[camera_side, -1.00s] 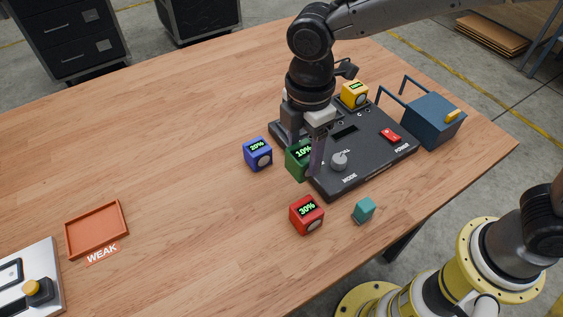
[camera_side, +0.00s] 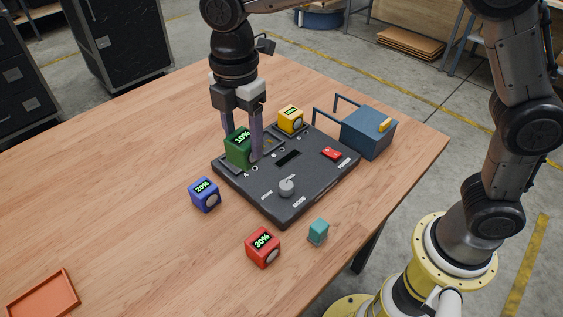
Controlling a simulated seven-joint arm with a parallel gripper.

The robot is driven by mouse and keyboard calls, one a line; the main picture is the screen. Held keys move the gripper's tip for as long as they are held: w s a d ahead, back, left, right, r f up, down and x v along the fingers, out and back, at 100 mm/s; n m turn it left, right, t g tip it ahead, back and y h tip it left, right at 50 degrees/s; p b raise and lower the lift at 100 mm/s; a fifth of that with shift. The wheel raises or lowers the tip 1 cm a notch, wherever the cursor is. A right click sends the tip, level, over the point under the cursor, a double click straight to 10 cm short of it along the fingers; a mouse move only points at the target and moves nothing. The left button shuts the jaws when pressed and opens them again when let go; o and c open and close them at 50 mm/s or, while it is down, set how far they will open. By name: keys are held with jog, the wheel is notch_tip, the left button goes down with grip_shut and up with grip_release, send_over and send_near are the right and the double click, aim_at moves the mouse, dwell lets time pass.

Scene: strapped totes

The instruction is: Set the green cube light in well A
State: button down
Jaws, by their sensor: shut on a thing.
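The green cube light (camera_side: 238,149), its display reading 10%, is between the fingers of my gripper (camera_side: 242,143), which is shut on it. It is upright at well A of the dark charging panel (camera_side: 318,182), just behind the letter A. The cube and fingers hide well A, so I cannot tell whether the cube's base is inside the well or slightly above it. The yellow cube light (camera_side: 290,119) sits at the panel's far well.
A blue cube (camera_side: 204,195) and a red cube (camera_side: 263,247) stand on the table near the panel, with a small teal block (camera_side: 318,231). A blue box with a handle (camera_side: 368,132) is right of the panel. An orange tray (camera_side: 44,298) lies at lower left.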

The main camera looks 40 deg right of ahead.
jog(key=shift+m, duration=0.8)
jog(key=shift+w+d+f, duration=0.95)
jog(key=shift+w+f, duration=0.55)
jog(key=shift+w, duration=0.3)
jog(key=shift+w+d+f, duration=0.95)
jog(key=shift+w+f, duration=0.6)
jog(key=shift+w, duration=0.3)
jog(key=shift+w+d+f, duration=0.95)
jog(key=shift+w+f, duration=0.55)
jog(key=shift+w, duration=0.3)
jog(key=shift+f, duration=1.55)
jog(key=shift+c, duration=0.2)
grip_release()
jog(key=shift+o, duration=0.2)
notch_tip(320, 180, up, 9)
